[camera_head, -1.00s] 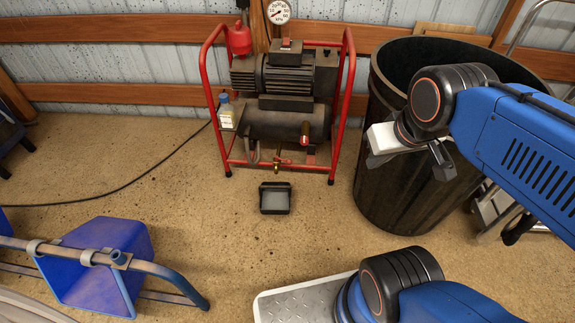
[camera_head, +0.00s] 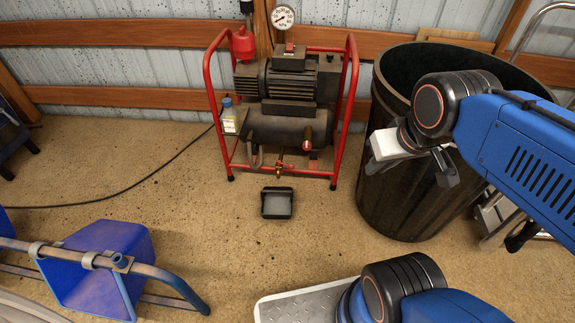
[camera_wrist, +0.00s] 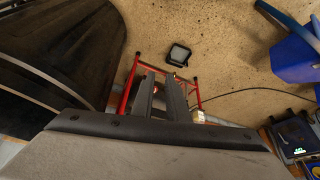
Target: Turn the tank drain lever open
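The tank (camera_head: 272,127) is the dark lower cylinder of a compressor in a red tube frame by the back wall. A small brass drain valve with its lever (camera_head: 280,168) shows under the tank, low at the front of the frame. The lever's exact angle is too small to tell. My gripper (camera_head: 412,172) is in front of the black bin, right of the compressor and apart from it. Its two fingers are spread with nothing between them. In the wrist view my gripper (camera_wrist: 160,78) points towards the red frame (camera_wrist: 129,88); the fingers hide part of the compressor.
A shallow black tray (camera_head: 277,191) sits on the floor before the compressor. A large black bin (camera_head: 385,205) stands to the right. A blue tube-framed object (camera_head: 95,265) is at lower left. A cable runs along the left floor.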

